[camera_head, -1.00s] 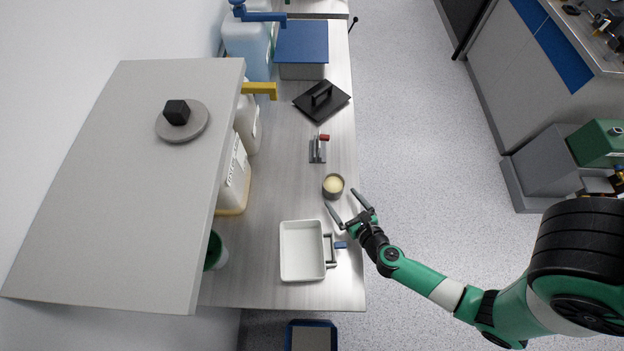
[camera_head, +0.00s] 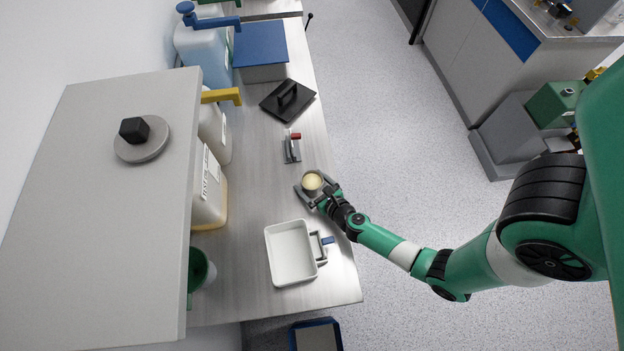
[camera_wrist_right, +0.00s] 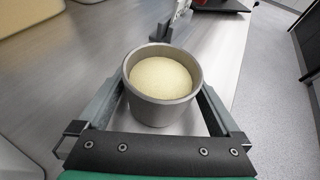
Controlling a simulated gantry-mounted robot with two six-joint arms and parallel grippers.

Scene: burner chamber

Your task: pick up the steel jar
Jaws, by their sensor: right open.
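The steel jar (camera_head: 312,181) is a small grey cup with pale yellow contents, standing upright on the bench. It also shows large in the right wrist view (camera_wrist_right: 161,108). My right gripper (camera_head: 314,188) is open, with one finger on each side of the jar. In the right wrist view the fingers (camera_wrist_right: 160,100) flank the jar, with slight gaps near its sides; contact cannot be told. My left gripper is not in view.
A white tray with a handle (camera_head: 290,254) lies on the bench nearer the front. A small red-tipped clamp-like tool (camera_head: 292,147) and a black plate with a handle (camera_head: 288,100) lie beyond the jar. A grey shelf (camera_head: 90,230) overhangs the left side.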

